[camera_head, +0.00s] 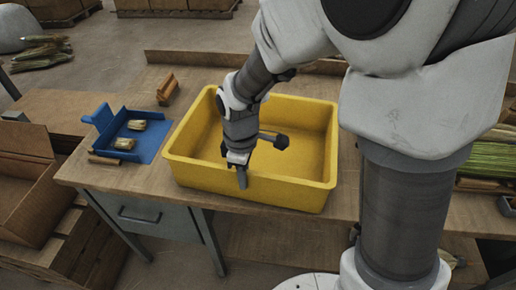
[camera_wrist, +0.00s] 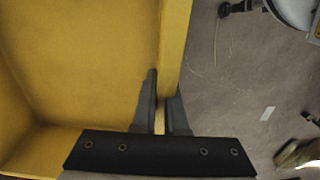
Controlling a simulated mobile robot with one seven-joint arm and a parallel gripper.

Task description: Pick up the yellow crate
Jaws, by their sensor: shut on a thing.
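The yellow crate (camera_head: 297,193) is an open, empty-looking box at the front of the wooden table in the head view. My gripper (camera_head: 240,178) points down at the crate's near wall, left of its middle. In the wrist view, my gripper (camera_wrist: 163,105) has one finger inside the crate and one outside, shut on the rim of the yellow crate (camera_wrist: 60,60). The head view does not clearly show whether the crate's base is off the table. My arm hides part of the crate's inside and back.
A blue dustpan-like tray (camera_head: 158,140) with small bundles lies left of the crate on the table (camera_head: 120,177). A brown wooden block (camera_head: 167,88) lies behind it. An open cardboard box (camera_head: 30,185) stands at the left. Green bristles (camera_head: 488,160) lie at the right.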

